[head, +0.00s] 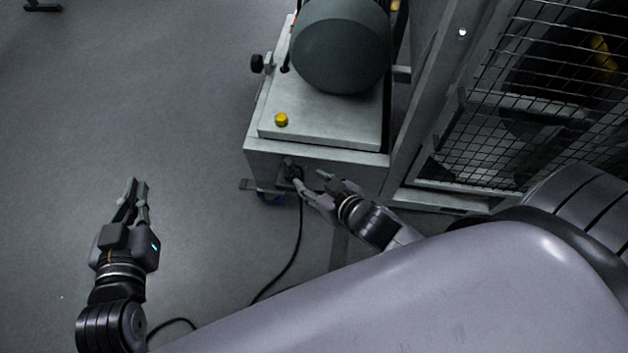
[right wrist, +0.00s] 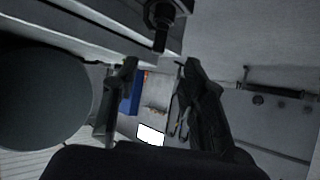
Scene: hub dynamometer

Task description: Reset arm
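The task names only the arm. My left gripper (head: 137,184) is over the open floor at the left of the head view. Its fingertips look close together with nothing seen between them, but whether it is shut is unclear. My right gripper (head: 309,178) is at the front face of the grey machine cabinet (head: 320,157), beside a dark plug (head: 292,170) with a black cable. In the right wrist view its two fingers (right wrist: 160,64) are apart with no object held. The dark connector (right wrist: 161,22) shows above the gap between them.
A large dark grey cylinder (head: 341,45) and a yellow button (head: 281,120) are on top of the cabinet. A wire-mesh guard (head: 540,80) stands at the right. The black cable (head: 294,252) hangs down to the floor.

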